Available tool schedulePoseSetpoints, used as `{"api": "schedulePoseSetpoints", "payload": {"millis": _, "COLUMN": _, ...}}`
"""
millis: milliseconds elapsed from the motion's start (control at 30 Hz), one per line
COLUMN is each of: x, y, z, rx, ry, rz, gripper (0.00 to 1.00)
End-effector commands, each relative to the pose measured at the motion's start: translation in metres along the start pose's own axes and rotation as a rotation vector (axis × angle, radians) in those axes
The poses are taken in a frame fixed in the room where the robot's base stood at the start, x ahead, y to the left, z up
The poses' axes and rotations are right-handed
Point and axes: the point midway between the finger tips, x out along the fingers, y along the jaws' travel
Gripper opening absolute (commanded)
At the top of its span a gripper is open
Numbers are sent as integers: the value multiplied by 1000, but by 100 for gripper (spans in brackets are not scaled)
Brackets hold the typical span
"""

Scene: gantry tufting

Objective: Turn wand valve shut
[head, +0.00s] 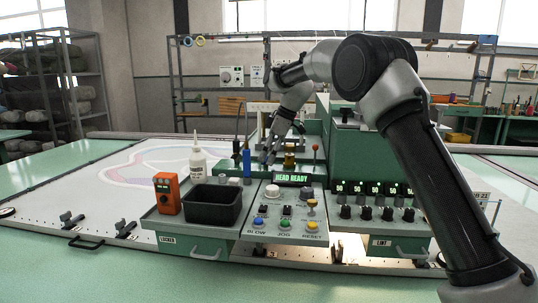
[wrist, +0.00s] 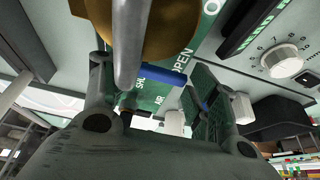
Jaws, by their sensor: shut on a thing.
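The wand valve shows in the wrist view as a blue lever (wrist: 165,75) on a green plate (wrist: 211,6). The lever lies crosswise between the two fingers of my gripper (wrist: 152,72), which is shut on it. The word OPEN is printed beside the lever, and another, partly covered label lies below it. A grey rod and a large brass round part cover the upper part of this view. In the head view my gripper (head: 269,152) points down behind the console display, and I cannot make out the lever there.
The console carries a HEAD READY display (head: 293,179), a black bin (head: 213,205), an orange device (head: 166,193) and a white bottle (head: 197,162). A brass part (head: 290,158) and a red-topped stick (head: 315,156) stand close right of my gripper. A green cabinet (head: 360,150) rises further right.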

Motion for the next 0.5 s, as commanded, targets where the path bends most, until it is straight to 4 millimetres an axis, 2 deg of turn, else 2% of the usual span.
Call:
{"api": "schedulePoseSetpoints", "payload": {"millis": 267, "x": 0, "y": 0, "z": -1, "rx": 21, "ry": 0, "rz": 10, "gripper": 36}}
{"api": "schedulePoseSetpoints", "payload": {"millis": 500, "x": 0, "y": -3, "z": -4, "rx": 126, "ry": 1, "rz": 54, "gripper": 36}}
